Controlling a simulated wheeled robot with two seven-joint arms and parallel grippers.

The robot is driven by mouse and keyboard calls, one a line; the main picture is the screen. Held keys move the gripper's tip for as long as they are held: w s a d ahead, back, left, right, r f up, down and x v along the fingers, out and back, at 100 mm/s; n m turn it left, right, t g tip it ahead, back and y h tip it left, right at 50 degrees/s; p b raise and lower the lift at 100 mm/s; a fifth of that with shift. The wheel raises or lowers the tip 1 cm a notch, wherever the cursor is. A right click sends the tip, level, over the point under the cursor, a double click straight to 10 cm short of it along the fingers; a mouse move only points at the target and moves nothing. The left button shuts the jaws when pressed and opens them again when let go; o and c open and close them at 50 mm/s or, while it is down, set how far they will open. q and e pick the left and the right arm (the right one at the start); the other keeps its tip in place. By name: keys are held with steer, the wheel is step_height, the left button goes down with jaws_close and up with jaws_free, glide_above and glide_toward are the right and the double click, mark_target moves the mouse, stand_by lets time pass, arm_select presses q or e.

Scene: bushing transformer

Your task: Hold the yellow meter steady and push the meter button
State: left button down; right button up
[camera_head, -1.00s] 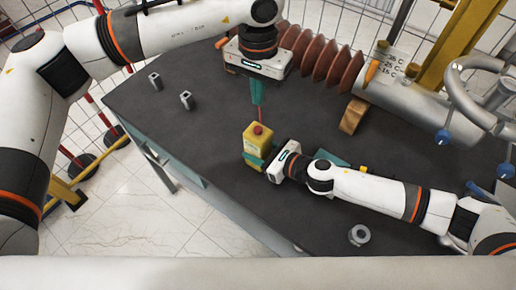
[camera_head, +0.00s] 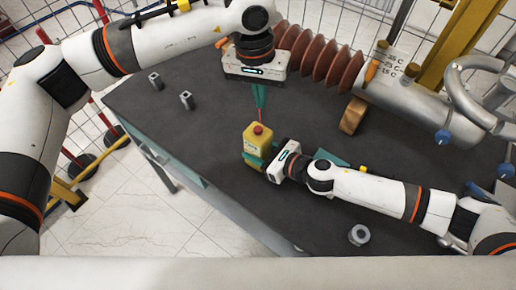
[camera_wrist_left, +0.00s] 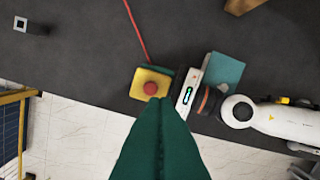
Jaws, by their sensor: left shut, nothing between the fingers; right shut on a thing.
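The yellow meter (camera_head: 257,141) stands on the dark table near its front edge, with a red button (camera_head: 258,129) on top. My right gripper (camera_head: 256,160) is shut on the meter's lower part, coming from the right. My left gripper (camera_head: 260,106) is shut and empty, its green fingers pointing down above and behind the meter in the head view. In the left wrist view, the closed green fingers (camera_wrist_left: 160,140) fill the lower middle, with their tips just below the red button (camera_wrist_left: 150,88) in the picture. The meter (camera_wrist_left: 139,82) shows there too. I see no contact between fingers and button.
A brown ribbed bushing (camera_head: 318,58) lies at the back of the table. A wooden block (camera_head: 352,115) stands to the right, two small metal blocks (camera_head: 187,100) to the left, and a metal ring (camera_head: 359,235) at the front right. A red probe or cable runs behind the meter.

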mark_target(253, 135)
arm_select(q)
steer(key=shift+s+a+f+n+t+h, duration=0.1)
steer(key=shift+a+f+n+t+h, duration=0.2)
steer(key=shift+f+n+t+h, duration=1.8)
steer(key=shift+s+a+f+n+g+h, duration=0.2)
steer(key=shift+f+n+g, duration=0.45)
steer(key=shift+n, duration=3.45)
steer(key=shift+a+f+n+t+h, duration=0.35)
steer(key=shift+f+n+t+h, duration=0.7)
steer(key=shift+n, duration=2.05)
steer(key=shift+f+g, duration=0.3)
steer(key=shift+f, duration=0.1)
